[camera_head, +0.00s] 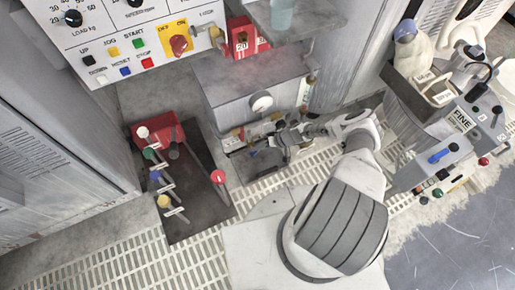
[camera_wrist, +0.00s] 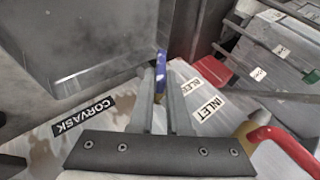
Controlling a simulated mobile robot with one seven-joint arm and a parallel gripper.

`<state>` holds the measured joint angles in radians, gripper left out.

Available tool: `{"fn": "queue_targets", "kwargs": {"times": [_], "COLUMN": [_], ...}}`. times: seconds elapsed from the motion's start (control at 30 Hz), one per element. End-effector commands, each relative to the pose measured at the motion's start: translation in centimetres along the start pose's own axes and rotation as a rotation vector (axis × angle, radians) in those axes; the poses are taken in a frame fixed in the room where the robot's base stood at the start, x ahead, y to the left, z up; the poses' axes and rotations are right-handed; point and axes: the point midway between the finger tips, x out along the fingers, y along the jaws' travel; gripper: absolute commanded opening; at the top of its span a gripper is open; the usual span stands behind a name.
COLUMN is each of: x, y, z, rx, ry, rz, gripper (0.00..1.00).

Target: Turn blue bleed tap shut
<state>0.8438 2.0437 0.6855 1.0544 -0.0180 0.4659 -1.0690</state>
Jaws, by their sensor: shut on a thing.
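The blue bleed tap's lever (camera_wrist: 161,62) shows at the upper middle of the wrist view, standing between the tips of my gripper (camera_wrist: 162,74). A brass-coloured bit shows below the blue, between the fingers. A white label, partly covered and seeming to read BLEED (camera_wrist: 190,86), lies just right of the fingers.
A red lever (camera_wrist: 285,143) on a brass body sits at right in the wrist view, near the INLET label (camera_wrist: 208,108). A grey box wall (camera_wrist: 85,45) rises close beyond the fingers.

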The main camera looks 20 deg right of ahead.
Motion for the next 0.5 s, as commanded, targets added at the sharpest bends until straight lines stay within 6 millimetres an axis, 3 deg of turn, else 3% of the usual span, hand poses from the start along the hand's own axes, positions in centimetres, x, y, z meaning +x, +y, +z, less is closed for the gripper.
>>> {"fn": "queue_targets", "kwargs": {"times": [0.5], "x": [0.06], "y": [0.31], "z": [-0.12], "rx": [0.039], "ry": [0.001], "rz": [-0.093], "gripper": [0.00]}}
